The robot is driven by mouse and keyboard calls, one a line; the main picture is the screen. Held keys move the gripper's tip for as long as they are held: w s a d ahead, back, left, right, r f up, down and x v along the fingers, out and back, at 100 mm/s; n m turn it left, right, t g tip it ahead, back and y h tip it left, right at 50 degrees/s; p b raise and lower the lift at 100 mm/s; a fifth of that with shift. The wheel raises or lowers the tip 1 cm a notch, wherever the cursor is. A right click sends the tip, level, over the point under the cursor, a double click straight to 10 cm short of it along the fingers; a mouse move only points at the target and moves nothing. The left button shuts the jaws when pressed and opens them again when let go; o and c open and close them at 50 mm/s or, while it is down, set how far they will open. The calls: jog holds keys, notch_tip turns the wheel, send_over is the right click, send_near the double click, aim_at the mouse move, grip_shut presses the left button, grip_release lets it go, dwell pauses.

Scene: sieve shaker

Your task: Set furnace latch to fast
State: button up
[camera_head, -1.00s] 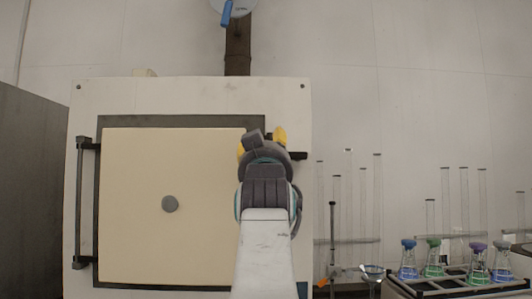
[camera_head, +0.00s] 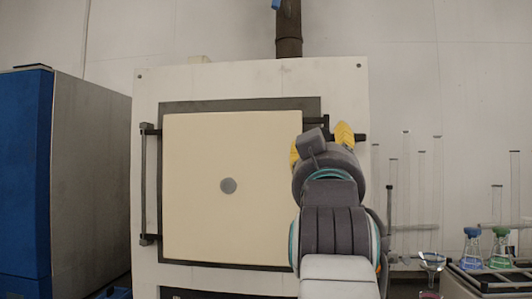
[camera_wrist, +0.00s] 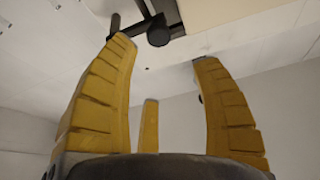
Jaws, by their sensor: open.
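The furnace (camera_head: 350,85) is a white box with a shut cream door (camera_head: 230,150) that has a grey round knob at its centre. Its dark latch (camera_head: 362,137) sticks out at the right edge of the door, partly hidden behind my gripper. My gripper (camera_head: 319,142) has yellow fingers and is in front of the door's upper right corner, just left of the latch's visible end. In the wrist view my gripper (camera_wrist: 163,52) is open and empty. The dark latch (camera_wrist: 157,30) shows there beyond the fingertips, nearer the left finger. I cannot tell whether a finger touches it.
A blue and grey cabinet (camera_head: 70,170) stands to the left of the furnace. At the right are glass tubes (camera_head: 406,190) and a rack (camera_head: 485,280) with coloured flasks. A dark pipe (camera_head: 289,30) rises behind the furnace.

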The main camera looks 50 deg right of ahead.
jog(key=shift+s+a+f, duration=0.25)
jog(key=shift+s+a, duration=0.05)
jog(key=shift+a, duration=0.1)
dwell(0.4)
